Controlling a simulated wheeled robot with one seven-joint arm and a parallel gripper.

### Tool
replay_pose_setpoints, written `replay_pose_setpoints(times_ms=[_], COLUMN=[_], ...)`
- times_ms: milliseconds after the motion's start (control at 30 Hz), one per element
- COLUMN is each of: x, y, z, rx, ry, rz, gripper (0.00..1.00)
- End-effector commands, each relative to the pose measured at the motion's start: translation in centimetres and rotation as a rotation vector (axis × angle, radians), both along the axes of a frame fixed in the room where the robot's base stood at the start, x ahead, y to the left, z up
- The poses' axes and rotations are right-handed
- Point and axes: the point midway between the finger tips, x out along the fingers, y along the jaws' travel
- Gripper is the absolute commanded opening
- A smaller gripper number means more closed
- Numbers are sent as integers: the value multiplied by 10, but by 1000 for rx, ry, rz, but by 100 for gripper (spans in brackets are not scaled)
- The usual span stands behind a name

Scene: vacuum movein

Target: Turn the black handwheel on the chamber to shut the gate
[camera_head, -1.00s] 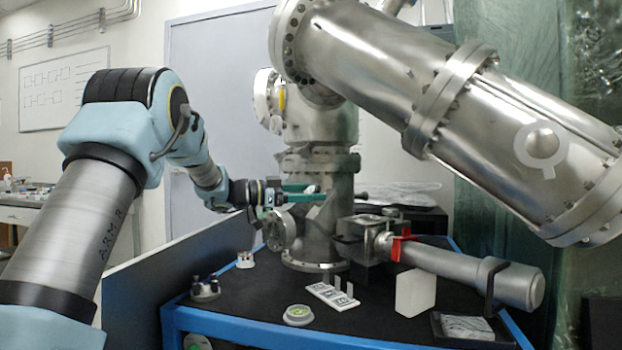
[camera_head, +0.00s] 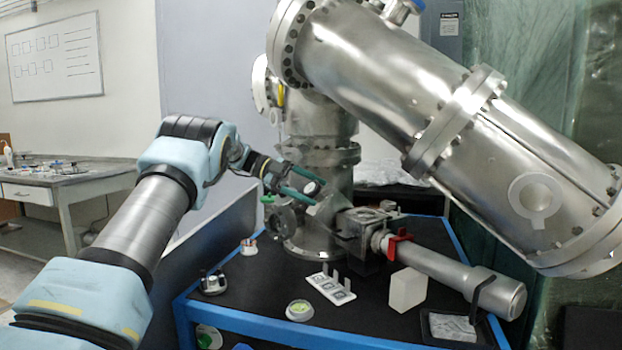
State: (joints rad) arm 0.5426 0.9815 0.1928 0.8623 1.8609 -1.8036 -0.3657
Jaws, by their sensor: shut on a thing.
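The steel vacuum chamber (camera_head: 325,228) stands upright on the black bench top. My gripper (camera_head: 312,191) reaches in from the left with its green fingers in front of the chamber column, sloping down to the right. The fingers are shut on a small round dark-and-pale thing, which seems to be the black handwheel (camera_head: 310,187). Most of it is hidden by the fingers, so its rim and angle cannot be made out. The gate itself does not show.
A large steel cylinder (camera_head: 420,95) slopes overhead to the right. A grey tube (camera_head: 445,273) with a red clamp (camera_head: 394,243) runs right. A white block (camera_head: 407,289), a slide holder (camera_head: 330,287) and a round dish (camera_head: 299,310) lie near the blue front edge.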

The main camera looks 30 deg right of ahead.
Motion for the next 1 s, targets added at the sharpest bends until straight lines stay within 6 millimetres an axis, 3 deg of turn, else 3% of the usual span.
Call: replay_pose_setpoints(times_ms=[400, 967, 1000], x=[0, 0, 0], y=[0, 1, 1], z=[1, -1, -2], rx=[17, 19, 19], ry=[-138, -159, -158], rz=[-143, -163, -163], gripper=[11, 11, 69])
